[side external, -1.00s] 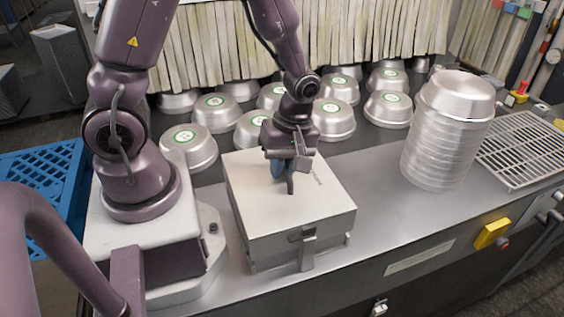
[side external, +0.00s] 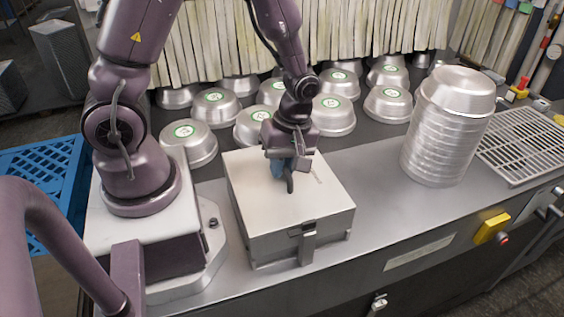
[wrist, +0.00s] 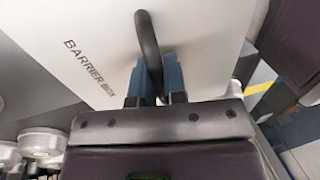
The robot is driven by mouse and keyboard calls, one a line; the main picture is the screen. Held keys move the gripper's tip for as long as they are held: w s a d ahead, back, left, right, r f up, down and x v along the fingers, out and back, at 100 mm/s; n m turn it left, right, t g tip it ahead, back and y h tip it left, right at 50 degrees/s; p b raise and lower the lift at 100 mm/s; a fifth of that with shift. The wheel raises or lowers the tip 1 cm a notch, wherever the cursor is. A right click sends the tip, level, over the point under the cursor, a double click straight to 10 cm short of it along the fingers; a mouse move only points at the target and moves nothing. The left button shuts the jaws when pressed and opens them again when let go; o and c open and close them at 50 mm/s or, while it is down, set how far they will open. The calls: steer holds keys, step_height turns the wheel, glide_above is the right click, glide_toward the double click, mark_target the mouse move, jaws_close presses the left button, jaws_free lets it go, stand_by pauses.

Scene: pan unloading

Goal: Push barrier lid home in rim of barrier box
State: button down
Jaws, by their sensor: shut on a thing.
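The barrier lid (side external: 261,204) is a flat, pale panel lying on top of the barrier box (side external: 279,244), a metal box with a front latch. Lid and box edges look close together in the side view; whether the lid is fully seated cannot be told. My gripper (side external: 284,171) is over the lid, pointing down, with its blue fingers shut on the lid's dark handle. In the wrist view, the fingers (wrist: 156,84) straddle the dark curved handle (wrist: 148,42), and the lid (wrist: 200,40) shows "BARRIER BOX" lettering. The fingers partly hide the handle.
Several upturned metal pans (side external: 190,143) stand behind the box, near the strip curtain (side external: 345,30). A tall pan stack (side external: 437,145) and a wire rack (side external: 527,148) are on the right. Counter space (side external: 376,185) between box and stack is clear.

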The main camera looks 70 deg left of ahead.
steer(key=shift+f, duration=0.4)
steer(key=c, duration=1.1)
jaws_free()
step_height(320, 180, up, 13)
steer(key=w, duration=0.2)
steer(key=shift+w+f, duration=0.15)
steer(key=shift+w, duration=0.1)
